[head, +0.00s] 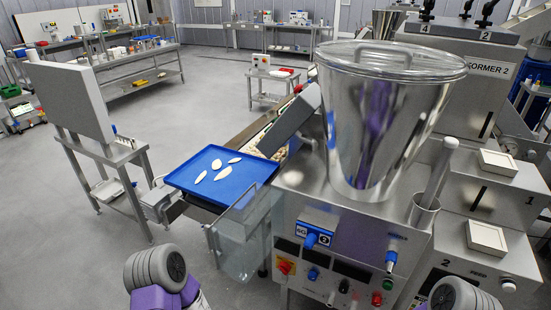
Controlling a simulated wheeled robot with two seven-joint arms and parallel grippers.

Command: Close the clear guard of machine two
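Machine two is the steel machine (335,265) at centre right, with a blue plate bearing a 2 on its front. The clear guard (243,240) is a see-through panel at the machine's left side. It stands swung out from the machine, beside the blue tray, and looks open. Grey and purple parts of my two arms show at the bottom edge, apart from the guard. Neither gripper shows.
A blue tray (222,176) with several pale pieces lies left of the machine, at the end of a conveyor (262,127). A large lidded steel hopper (381,125) tops the machine. A steel stand (110,155) is at left. Floor is clear at lower left.

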